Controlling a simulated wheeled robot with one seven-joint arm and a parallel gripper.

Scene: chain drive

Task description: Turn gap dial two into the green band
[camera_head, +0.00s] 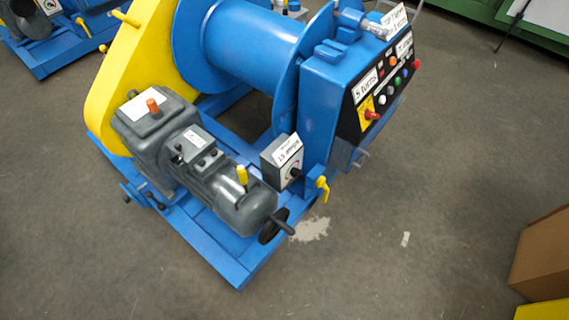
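A small grey box with a dial (295,172) on its face stands on the blue machine frame, at the motor's right end. The dial has a dark knob, and a white handwritten tag sits on top of the box. The box is seen at an angle, and its scale and any green band are too small to make out. I cannot tell whether this is gap dial two. My gripper is not in view.
A grey motor and gearbox (153,125), a yellow chain guard (125,75) and a blue drum (250,45) share the frame. A control panel (383,92) with buttons stands right of the drum. A yellow lever (322,188) and a black handwheel (272,226) project near the dial.

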